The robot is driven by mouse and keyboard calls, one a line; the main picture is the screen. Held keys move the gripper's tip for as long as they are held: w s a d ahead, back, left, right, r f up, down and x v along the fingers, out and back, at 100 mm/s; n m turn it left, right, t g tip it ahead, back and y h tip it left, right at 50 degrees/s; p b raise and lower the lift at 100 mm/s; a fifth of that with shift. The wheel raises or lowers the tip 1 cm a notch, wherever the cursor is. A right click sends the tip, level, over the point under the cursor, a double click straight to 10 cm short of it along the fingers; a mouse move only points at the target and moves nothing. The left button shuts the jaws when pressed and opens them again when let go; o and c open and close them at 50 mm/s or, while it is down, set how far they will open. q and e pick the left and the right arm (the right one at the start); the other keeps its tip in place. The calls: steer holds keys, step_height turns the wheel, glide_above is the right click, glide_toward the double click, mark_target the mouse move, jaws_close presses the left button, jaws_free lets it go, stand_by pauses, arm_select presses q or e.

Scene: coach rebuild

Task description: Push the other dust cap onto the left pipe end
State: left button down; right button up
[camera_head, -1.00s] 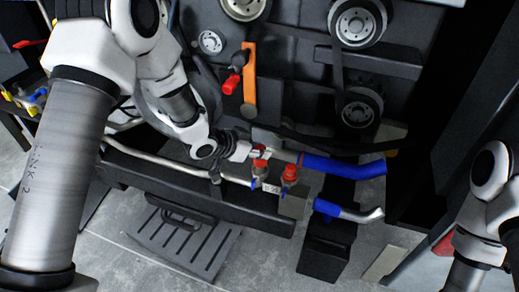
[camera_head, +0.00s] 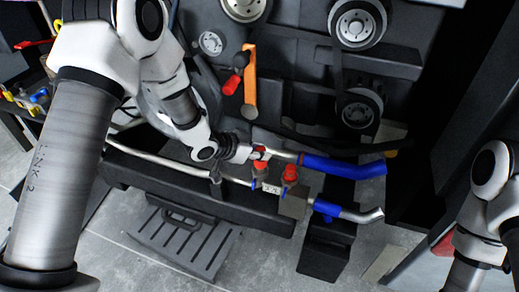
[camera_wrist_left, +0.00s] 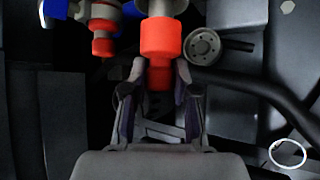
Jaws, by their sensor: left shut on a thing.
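A red dust cap (camera_wrist_left: 160,40) is between the fingertips of my left gripper (camera_wrist_left: 160,74), which is shut on it. In the wrist view its far end meets a grey pipe end (camera_wrist_left: 160,6); I cannot tell how far on it sits. In the head view my left gripper (camera_head: 257,154) covers part of this cap. The second red cap (camera_head: 290,173) sits upright on a fitting to the right of the gripper; it also shows at upper left in the wrist view (camera_wrist_left: 103,26). My right gripper is out of view.
Blue-sleeved pipes (camera_head: 343,166) run to the right of the caps. A grey block (camera_head: 293,204) and dark beam lie below. An orange-handled lever (camera_head: 250,82) hangs above the gripper, with pulleys (camera_head: 357,22) farther up. The floor in front holds a dark grate (camera_head: 185,242).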

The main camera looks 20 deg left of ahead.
mark_target(255, 162)
arm_select(q)
steer(key=shift+f, duration=0.1)
stand_by(0.3)
steer(key=shift+f, duration=0.3)
stand_by(0.4)
steer(key=shift+f+b, duration=0.35)
steer(key=shift+f, duration=0.25)
steer(key=shift+f, duration=0.6)
steer(key=shift+s+f+b, duration=0.1)
steer(key=shift+f+b, duration=0.4)
steer(key=shift+f, duration=0.1)
steer(key=shift+c, duration=2.1)
jaws_free()
